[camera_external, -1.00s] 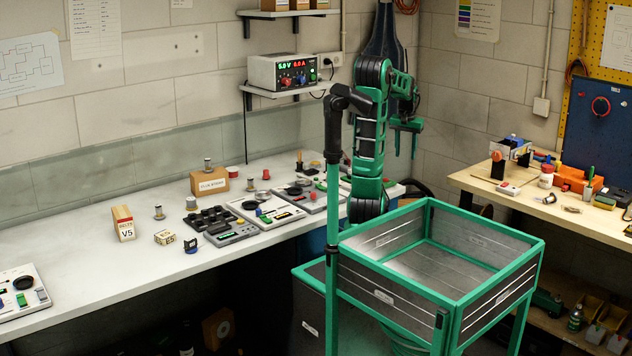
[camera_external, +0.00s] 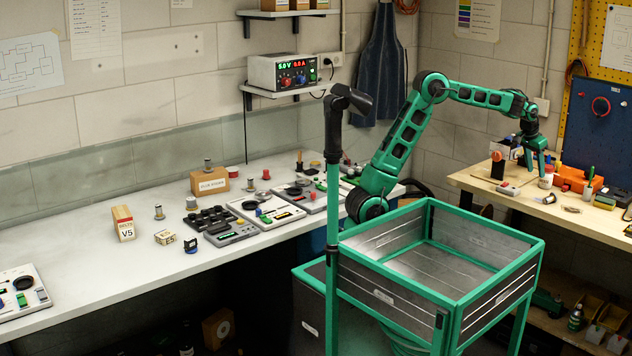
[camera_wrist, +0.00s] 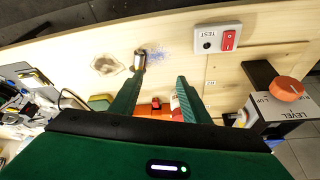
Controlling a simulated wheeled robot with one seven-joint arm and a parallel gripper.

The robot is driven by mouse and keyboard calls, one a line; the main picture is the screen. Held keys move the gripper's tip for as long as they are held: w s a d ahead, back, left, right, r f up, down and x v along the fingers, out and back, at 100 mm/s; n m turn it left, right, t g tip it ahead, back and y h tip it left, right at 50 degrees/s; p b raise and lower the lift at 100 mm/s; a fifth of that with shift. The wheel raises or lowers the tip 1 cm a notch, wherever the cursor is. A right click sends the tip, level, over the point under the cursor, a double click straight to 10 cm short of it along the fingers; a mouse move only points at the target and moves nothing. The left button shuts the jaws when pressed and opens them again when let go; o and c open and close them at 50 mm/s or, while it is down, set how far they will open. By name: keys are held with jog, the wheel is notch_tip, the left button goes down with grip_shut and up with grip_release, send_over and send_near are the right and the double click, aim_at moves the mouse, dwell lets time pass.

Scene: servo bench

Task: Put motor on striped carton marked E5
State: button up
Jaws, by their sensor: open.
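A small silver-and-dark cylinder, probably the motor, lies on the right wooden bench near its front edge; it shows in the external view (camera_external: 549,199) and the wrist view (camera_wrist: 140,60). My gripper (camera_external: 538,162) is above this bench, fingers pointing down. In the wrist view my gripper (camera_wrist: 160,82) is open and empty; the cylinder appears just beyond the left fingertip. A small pale carton (camera_external: 165,237) with dark markings, probably the striped E5 one, sits on the long white bench at left; its label is too small to read surely.
A TEST switch box (camera_wrist: 217,40), an orange-dial LEVEL box (camera_wrist: 285,100) and an orange caddy (camera_external: 575,180) crowd the right bench. On the white bench, a V5 carton (camera_external: 123,224) and a metal cylinder (camera_external: 158,212) stand near the pale carton. A green-framed bin (camera_external: 440,310) lies between benches.

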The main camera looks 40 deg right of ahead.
jog(key=s, duration=0.5)
send_over(548, 197)
jog(key=a, duration=0.1)
jog(key=shift+m, duration=0.3)
jog(key=f, duration=0.5)
jog(key=shift+w+a+f, duration=0.15)
jog(key=shift+w+f, duration=0.05)
jog(key=shift+f, duration=0.2)
jog(key=x, duration=0.5)
jog(key=shift+w+a+f, duration=0.1)
jog(key=shift+w+a, duration=0.05)
grip_shut()
